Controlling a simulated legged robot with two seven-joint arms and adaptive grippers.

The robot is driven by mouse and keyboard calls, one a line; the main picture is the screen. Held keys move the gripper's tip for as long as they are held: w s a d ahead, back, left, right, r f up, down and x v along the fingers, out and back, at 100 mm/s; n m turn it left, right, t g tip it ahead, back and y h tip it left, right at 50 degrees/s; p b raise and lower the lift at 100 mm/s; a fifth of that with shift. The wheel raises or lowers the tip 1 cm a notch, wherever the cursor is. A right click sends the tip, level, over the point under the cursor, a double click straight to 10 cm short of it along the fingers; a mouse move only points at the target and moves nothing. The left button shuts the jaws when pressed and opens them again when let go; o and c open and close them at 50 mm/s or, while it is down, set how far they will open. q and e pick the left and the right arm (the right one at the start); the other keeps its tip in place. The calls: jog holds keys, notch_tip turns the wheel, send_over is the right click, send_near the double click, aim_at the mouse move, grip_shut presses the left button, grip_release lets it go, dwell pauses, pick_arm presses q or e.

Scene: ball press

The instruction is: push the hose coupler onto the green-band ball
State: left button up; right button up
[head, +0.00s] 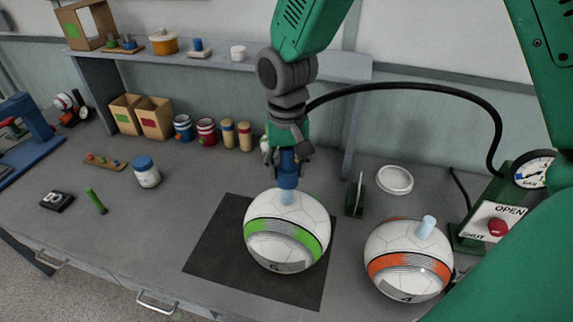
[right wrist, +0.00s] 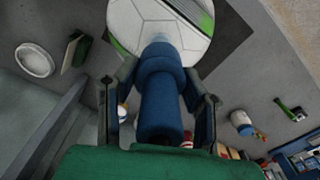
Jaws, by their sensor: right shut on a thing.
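The green-band ball (head: 287,232) sits on a dark mat (head: 215,253) on the workbench, with a pale blue stem (head: 287,197) on its top. My right gripper (head: 288,160) is above this ball, shut on the blue hose coupler (head: 288,178). The coupler points down and its lower end is at the stem; I cannot tell how far it sits over it. In the right wrist view the coupler (right wrist: 160,100) lies between the two fingers (right wrist: 160,88), with the green-band ball (right wrist: 158,22) beyond its end. My left gripper is not in view.
An orange-band ball (head: 408,262) with its own stem stands to the right. A black hose (head: 420,87) arcs to the gauge box (head: 510,215) with a red button. A small green stand (head: 355,197) and a white ring (head: 394,180) are close by.

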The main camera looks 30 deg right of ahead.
aim_at(287, 182)
jog(key=shift+f+b, duration=0.85)
jog(key=shift+f, duration=1.2)
jog(key=o, duration=1.3)
jog(key=shift+c, duration=0.2)
jog(key=shift+r, duration=0.1)
notch_tip(287, 182, up, 10)
jog(key=shift+w+r, duration=0.15)
jog(key=shift+r, duration=0.65)
